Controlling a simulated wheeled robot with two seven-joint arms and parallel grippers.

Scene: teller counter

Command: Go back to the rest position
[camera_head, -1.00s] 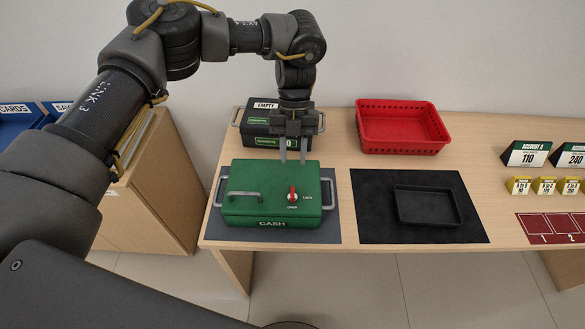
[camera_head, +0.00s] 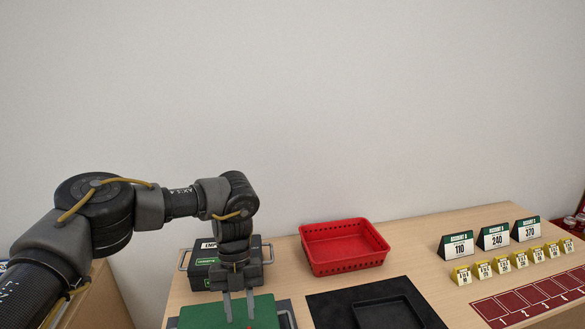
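My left arm comes in from the left. My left gripper (camera_head: 238,305) points down with its two fingers apart and nothing visible between them. It hangs over the green cash box (camera_head: 202,318), whose lower part is cut off by the picture's bottom edge. I cannot tell whether the fingertips touch the box. The black EMPTY cassette (camera_head: 199,276) stands behind the gripper and is partly hidden by it. My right gripper is not in view.
A red basket (camera_head: 343,248) stands at the back of the counter. A black tray (camera_head: 388,314) lies on a dark mat (camera_head: 330,307). Account signs (camera_head: 494,239), several yellow tags (camera_head: 502,265) and a red numbered strip (camera_head: 530,298) are at right. Bare wood lies between.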

